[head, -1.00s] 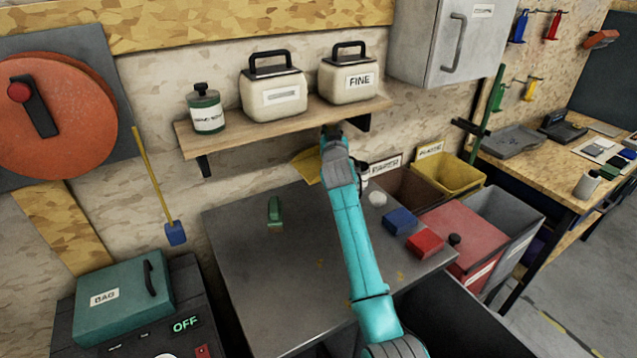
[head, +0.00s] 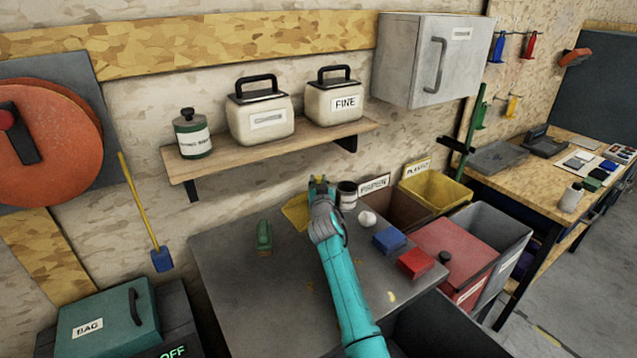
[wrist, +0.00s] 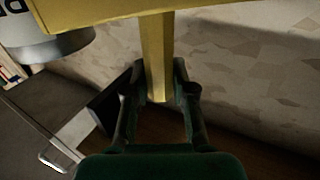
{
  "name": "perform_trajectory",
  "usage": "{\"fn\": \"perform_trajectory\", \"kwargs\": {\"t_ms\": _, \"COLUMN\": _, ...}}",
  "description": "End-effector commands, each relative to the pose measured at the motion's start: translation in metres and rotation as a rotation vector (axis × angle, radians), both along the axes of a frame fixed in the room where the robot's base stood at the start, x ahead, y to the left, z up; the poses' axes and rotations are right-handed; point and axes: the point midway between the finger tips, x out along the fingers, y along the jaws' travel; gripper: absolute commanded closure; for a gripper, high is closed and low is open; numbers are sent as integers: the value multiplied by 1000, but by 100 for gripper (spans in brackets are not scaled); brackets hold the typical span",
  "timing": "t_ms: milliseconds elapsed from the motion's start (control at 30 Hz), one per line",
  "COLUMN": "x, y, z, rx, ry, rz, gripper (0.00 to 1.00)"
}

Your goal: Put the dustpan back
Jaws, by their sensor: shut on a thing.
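The yellow dustpan (head: 296,211) is partly hidden behind my gripper (head: 320,185) in the head view, over the back part of the grey table, below the wall shelf. In the wrist view my gripper (wrist: 163,95) is shut on the dustpan's upright yellow handle (wrist: 160,50). The dustpan's yellow pan (wrist: 100,12) runs along the top of that view. I cannot tell from the head view whether the dustpan touches the table.
The shelf (head: 225,163) holds a green bottle and two canisters. On the table (head: 235,290) are a green brush (head: 264,236), a dark can (head: 347,195), a white ball (head: 367,218), and blue and red blocks. Bins stand at right. A yellow-handled tool (head: 140,205) hangs at left.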

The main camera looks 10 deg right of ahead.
Motion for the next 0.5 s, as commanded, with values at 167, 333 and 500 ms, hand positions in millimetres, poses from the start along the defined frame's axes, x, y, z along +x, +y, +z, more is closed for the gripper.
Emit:
{"fn": "perform_trajectory", "kwargs": {"t_ms": 167, "x": 0, "y": 0, "z": -2, "rx": 0, "ry": 0, "rz": 0, "gripper": 100}}
{"fn": "perform_trajectory", "kwargs": {"t_ms": 333, "x": 0, "y": 0, "z": -2, "rx": 0, "ry": 0, "rz": 0, "gripper": 50}}
{"fn": "perform_trajectory", "kwargs": {"t_ms": 500, "x": 0, "y": 0, "z": -2, "rx": 0, "ry": 0, "rz": 0, "gripper": 50}}
